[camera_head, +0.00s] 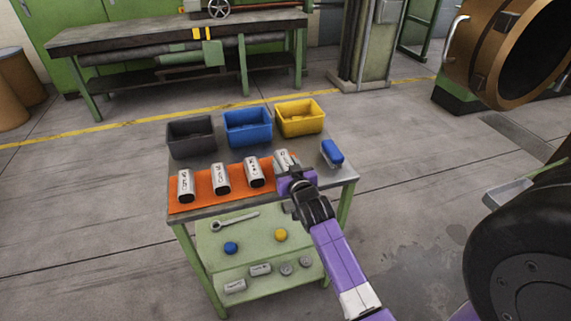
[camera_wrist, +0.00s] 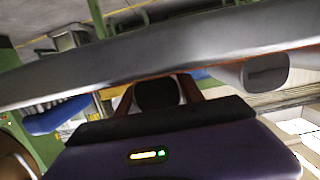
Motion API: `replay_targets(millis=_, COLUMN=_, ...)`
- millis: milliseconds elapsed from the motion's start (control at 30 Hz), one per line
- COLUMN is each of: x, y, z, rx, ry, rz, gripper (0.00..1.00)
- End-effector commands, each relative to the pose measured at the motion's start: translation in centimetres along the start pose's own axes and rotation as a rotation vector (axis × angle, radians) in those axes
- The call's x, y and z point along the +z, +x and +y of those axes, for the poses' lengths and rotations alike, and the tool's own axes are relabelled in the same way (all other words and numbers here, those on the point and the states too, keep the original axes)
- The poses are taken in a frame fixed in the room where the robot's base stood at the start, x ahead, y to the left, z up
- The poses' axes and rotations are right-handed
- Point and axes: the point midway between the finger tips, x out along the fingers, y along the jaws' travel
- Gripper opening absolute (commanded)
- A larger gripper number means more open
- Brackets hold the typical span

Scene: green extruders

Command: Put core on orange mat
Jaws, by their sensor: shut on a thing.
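The orange mat (camera_head: 206,186) lies on the table. Three silver cores (camera_head: 221,179) with dark ends lie in a row on it. One more silver core (camera_head: 283,158) is at the mat's right end, partly hidden by my gripper (camera_head: 296,181). My gripper is shut on this core, at its near end. In the wrist view a dark round end (camera_wrist: 157,93) shows just ahead of my purple gripper body, and another core (camera_wrist: 268,71) shows to the right. I cannot tell whether the held core touches the mat.
Dark grey (camera_head: 191,137), blue (camera_head: 248,127) and yellow (camera_head: 300,118) bins stand behind the mat. A blue object (camera_head: 332,152) lies on the table at right. A lower green shelf (camera_head: 255,256) holds a wrench, discs and small parts. A large machine stands at the right.

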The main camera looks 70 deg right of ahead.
Motion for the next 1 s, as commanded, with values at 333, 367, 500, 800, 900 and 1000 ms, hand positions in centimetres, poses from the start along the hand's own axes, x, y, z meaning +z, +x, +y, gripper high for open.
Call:
replay_targets(millis=333, x=0.2, y=0.1, z=0.0, rx=0.0, ry=0.0, rz=0.001, gripper=0.52)
replay_targets(millis=367, x=0.1, y=0.1, z=0.0, rx=0.0, ry=0.0, rz=0.001, gripper=0.58)
replay_targets(millis=500, x=0.1, y=0.1, z=0.0, rx=0.0, ry=0.0, rz=0.0, gripper=0.66)
replay_targets(millis=800, x=-0.3, y=0.0, z=0.0, rx=0.0, ry=0.0, rz=0.001, gripper=0.66)
replay_targets(millis=900, x=0.0, y=-1.2, z=0.0, rx=0.0, ry=-0.001, rz=0.0, gripper=0.66)
replay_targets(millis=1000, x=0.1, y=-3.0, z=0.0, rx=-0.001, ry=-0.001, rz=-0.001, gripper=0.66)
